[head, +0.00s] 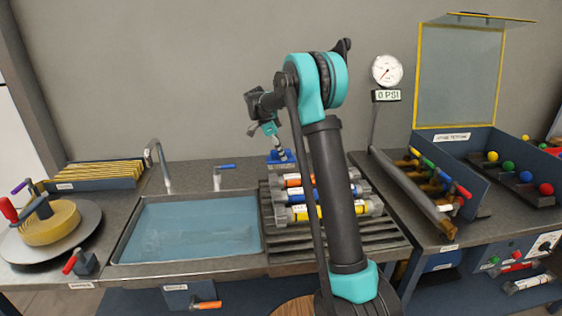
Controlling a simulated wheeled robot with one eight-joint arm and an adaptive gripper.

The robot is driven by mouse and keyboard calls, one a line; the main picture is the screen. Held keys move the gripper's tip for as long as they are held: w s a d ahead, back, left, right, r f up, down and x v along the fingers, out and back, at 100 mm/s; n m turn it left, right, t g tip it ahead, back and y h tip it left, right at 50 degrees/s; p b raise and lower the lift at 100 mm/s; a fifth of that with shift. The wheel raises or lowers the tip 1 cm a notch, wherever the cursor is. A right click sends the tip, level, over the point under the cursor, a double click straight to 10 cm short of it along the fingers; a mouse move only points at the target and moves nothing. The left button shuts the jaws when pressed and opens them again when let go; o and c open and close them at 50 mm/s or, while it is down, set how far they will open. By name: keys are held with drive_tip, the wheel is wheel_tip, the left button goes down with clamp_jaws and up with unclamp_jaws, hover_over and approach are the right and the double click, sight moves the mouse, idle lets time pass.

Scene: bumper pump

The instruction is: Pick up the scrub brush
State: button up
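No scrub brush can be made out for certain. A small blue object (281,160) with a pale upright part stands at the back of the counter, behind the ribbed rack; it is too small to tell what it is. My gripper (268,132) points downward above and slightly left of this object, seemingly apart from it. Its fingertips are small and dark against the wall, so its opening does not show clearly. My own arm column hides part of the counter to the right.
A sink basin (190,228) with a faucet (160,165) lies left of the rack. Capped tubes (315,212) lie on the ribbed rack (385,243). A pressure gauge (387,70) and a yellow-framed raised lid (460,78) stand right. A round turntable (85,225) sits left.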

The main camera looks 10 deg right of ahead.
clamp_jaws()
drive_tip(key=shift+r, duration=0.1)
wheel_tip(320, 180, up, 20)
drive_tip(key=shift+r, duration=0.15)
idle(0.6)
drive_tip(key=shift+c, duration=0.3)
unclamp_jaws()
clamp_jaws()
